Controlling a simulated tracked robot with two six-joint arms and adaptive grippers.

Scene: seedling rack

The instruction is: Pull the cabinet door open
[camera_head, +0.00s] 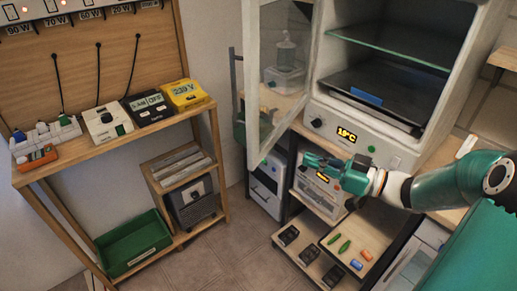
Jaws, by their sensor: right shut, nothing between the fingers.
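The cabinet (400,143) stands at the upper right with a display reading about 19°C on its front. Its white-framed glass door (252,85) stands swung open to the left, and the inside shows a glass shelf (390,45) and a dark tray (368,92). My right gripper (308,164) is shut and empty, pointing left, just below the cabinet's front panel and right of the door's lower corner. I cannot tell whether it touches anything. My left gripper is not in view.
Below the cabinet, a low shelf (338,266) holds small green, orange and blue items. A wooden bench (110,143) with meters stands at the left, a green crate (133,248) low on it. Tiled floor (222,255) is clear between them.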

